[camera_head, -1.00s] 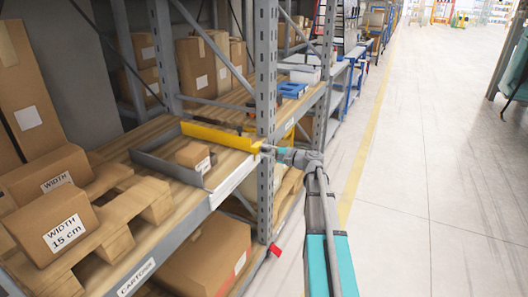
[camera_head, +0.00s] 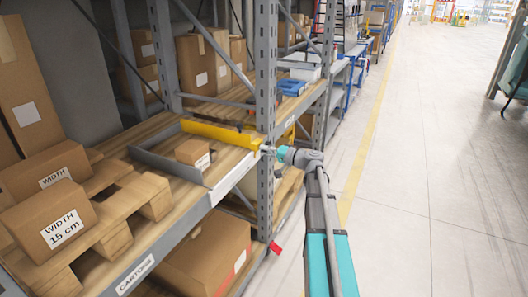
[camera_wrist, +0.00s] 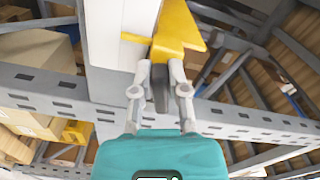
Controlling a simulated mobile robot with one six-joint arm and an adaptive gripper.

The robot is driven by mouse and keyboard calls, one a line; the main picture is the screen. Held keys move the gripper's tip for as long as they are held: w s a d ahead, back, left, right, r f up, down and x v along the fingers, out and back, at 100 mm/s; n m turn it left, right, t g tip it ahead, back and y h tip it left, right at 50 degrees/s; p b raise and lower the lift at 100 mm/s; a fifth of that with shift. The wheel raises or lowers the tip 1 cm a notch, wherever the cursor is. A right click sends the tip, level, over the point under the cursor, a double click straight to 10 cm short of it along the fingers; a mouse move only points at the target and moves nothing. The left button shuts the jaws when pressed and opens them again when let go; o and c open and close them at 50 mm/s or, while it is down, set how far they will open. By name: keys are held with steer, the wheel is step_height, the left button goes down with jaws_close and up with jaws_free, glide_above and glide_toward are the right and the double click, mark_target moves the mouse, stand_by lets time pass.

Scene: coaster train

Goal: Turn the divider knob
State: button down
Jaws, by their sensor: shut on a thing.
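The yellow divider (camera_head: 217,133) stands on the wooden shelf, along the far side of a grey-walled bay. In the wrist view its yellow end (camera_wrist: 178,30) is beside a white surface. The dark divider knob (camera_wrist: 160,90) shows between the fingers in the wrist view. My gripper (camera_wrist: 160,78) is shut on it, one finger on each side. In the head view my gripper (camera_head: 264,149) is at the shelf's front edge, at the divider's near end, and the knob is too small to make out.
A small carton (camera_head: 191,151) sits in the bay. Cartons marked "WIDTH 15 cm" (camera_head: 50,220) and "WIDTH" (camera_head: 47,172) rest on a pallet at left. A grey rack upright (camera_head: 265,85) stands close to my gripper. The aisle floor (camera_head: 430,180) at right is clear.

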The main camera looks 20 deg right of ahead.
steer(key=shift+w+d+r, duration=0.1)
steer(key=shift+w+d, duration=0.15)
steer(key=shift+w, duration=0.05)
steer(key=c, duration=0.7)
jaws_free()
steer(key=shift+o, duration=0.3)
steer(key=shift+s+a, duration=0.1)
steer(key=shift+s, duration=0.05)
steer(key=shift+s, duration=0.1)
steer(key=v, duration=1.2)
